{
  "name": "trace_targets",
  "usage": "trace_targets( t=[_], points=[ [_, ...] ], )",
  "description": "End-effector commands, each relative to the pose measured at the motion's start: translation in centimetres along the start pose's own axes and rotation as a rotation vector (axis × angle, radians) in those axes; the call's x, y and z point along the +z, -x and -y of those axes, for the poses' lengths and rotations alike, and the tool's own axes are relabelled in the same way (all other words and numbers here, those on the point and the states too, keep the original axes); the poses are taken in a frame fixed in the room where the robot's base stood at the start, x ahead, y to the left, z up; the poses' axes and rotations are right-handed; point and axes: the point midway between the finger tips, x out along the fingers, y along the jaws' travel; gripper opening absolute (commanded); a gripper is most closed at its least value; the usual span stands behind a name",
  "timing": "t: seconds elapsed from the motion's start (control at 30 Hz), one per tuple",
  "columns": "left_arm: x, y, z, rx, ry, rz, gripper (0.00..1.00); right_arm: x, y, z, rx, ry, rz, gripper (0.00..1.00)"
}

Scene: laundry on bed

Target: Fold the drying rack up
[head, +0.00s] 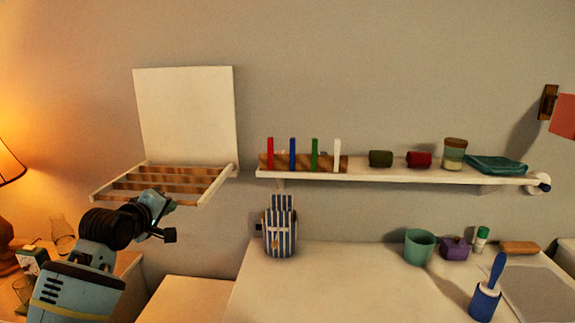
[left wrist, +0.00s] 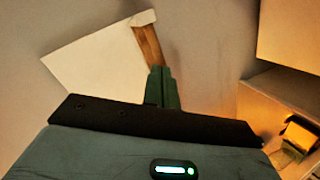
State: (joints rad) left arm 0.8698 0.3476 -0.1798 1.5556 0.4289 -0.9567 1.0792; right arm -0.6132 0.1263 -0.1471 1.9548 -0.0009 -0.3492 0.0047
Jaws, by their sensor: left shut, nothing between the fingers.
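The drying rack is on the wall at the left of the head view. It has an upright white back panel (head: 187,118) and a slatted wooden frame with a white rim (head: 213,187), lowered and sticking out from the wall. My left gripper (head: 165,203) is just below the frame's front edge, its fingers partly hidden in the head view. In the left wrist view, the gripper's green fingers (left wrist: 163,82) are shut and empty. Beyond their tips are a wooden part of the rack (left wrist: 148,46) and a white panel (left wrist: 95,66). I cannot tell whether the fingers touch it. My right gripper is out of view.
A white shelf (head: 390,176) with colored pegs and jars is right of the rack. A striped bag (head: 280,228) hangs below it. A lit lamp (head: 8,165) stands far left.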

Motion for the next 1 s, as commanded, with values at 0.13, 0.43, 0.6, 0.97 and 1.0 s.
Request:
trace_targets(
  t=[0.13, 0.43, 0.6, 0.97, 1.0],
  points=[
    [7.6, 1.3, 7.0, -0.114, -0.153, 0.1, 0.0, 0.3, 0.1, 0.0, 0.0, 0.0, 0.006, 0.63],
    [20.2, 8.4, 18.7, -0.299, -0.44, 0.322, 0.0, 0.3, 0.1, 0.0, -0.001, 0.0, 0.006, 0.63],
    [25.9, 14.5, 23.9, -0.381, -0.584, 0.464, 0.0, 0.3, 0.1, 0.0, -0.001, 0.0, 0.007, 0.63],
    [33.5, 29.2, 30.7, -0.509, -0.824, 0.772, 0.0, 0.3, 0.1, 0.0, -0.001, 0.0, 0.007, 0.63],
    [33.9, 30.5, 31.1, -0.518, -0.841, 0.8, 0.0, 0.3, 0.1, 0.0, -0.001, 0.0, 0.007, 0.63]
  ],
)
